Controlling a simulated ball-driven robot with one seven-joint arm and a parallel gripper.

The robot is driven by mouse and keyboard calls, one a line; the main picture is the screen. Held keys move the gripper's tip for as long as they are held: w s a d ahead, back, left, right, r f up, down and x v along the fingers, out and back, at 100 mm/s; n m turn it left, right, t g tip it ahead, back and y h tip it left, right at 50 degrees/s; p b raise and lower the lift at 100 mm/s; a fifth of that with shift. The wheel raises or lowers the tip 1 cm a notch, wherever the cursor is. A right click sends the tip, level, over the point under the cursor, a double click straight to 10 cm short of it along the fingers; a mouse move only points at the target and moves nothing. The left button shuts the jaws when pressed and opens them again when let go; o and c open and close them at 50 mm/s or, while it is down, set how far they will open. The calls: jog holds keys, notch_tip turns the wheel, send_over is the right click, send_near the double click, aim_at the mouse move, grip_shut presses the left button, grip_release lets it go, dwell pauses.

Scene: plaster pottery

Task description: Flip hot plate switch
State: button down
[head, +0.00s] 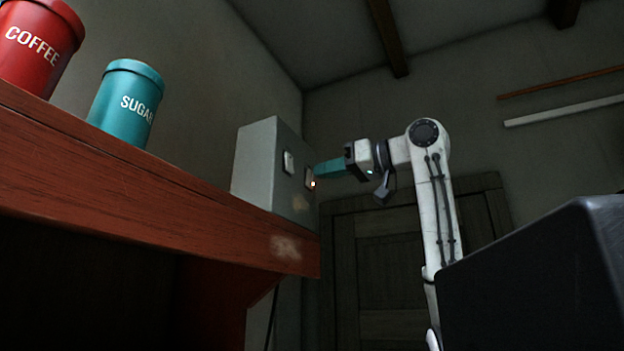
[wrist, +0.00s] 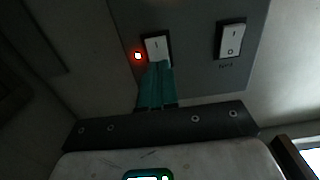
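A grey control box (head: 256,160) stands on the wooden shelf and carries two white rocker switches on its face. One switch (head: 289,162) is clear of my gripper. The other (head: 310,178) is right at my fingertips. My gripper (head: 320,170) has teal fingers held together with nothing between them. In the wrist view the fingertips (wrist: 156,70) overlap the lower part of the left switch (wrist: 157,47); I cannot tell if they press it. A red light (wrist: 138,56) glows beside that switch. The right switch (wrist: 231,39) has a small label below, too blurred to read.
The red-brown shelf (head: 150,185) also holds a red coffee canister (head: 38,45) and a teal sugar canister (head: 126,103), left of the box. A wooden door (head: 385,265) is behind my arm. A dark block (head: 545,280) fills the lower right.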

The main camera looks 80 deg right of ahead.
jog(key=shift+w+d, duration=0.15)
jog(key=shift+w, duration=0.35)
jog(key=shift+s, duration=0.1)
dwell(0.3)
jog(key=v, duration=0.6)
jog(key=shift+s, duration=0.4)
jog(key=shift+s, duration=0.1)
dwell(0.7)
